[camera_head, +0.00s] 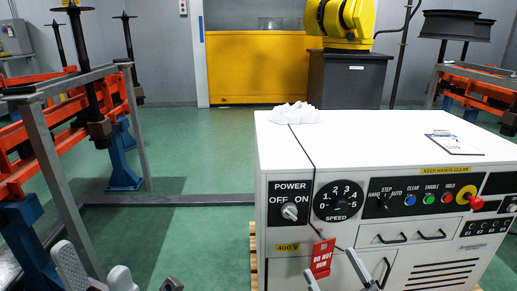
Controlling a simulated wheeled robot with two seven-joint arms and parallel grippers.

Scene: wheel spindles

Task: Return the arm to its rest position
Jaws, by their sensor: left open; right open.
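My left gripper (100,273) is at the bottom left edge, partly cut off by the frame, in front of the grey and orange stand. It is open, with nothing seen between its fingers. My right gripper (337,270) is at the bottom edge, in front of the white control cabinet (375,135). It is open, with its fingers apart near a red "DO NOT RUN" tag (322,258). Whether a finger touches the tag or cabinet, I cannot tell. Most of both arms is out of view.
The cabinet front has a power switch (290,211), a speed dial (340,200) and a red stop button (475,203). A crumpled white cloth (294,113) and a card (454,143) lie on top. Orange racks with black spindles stand left (98,90) and right. Green floor lies between.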

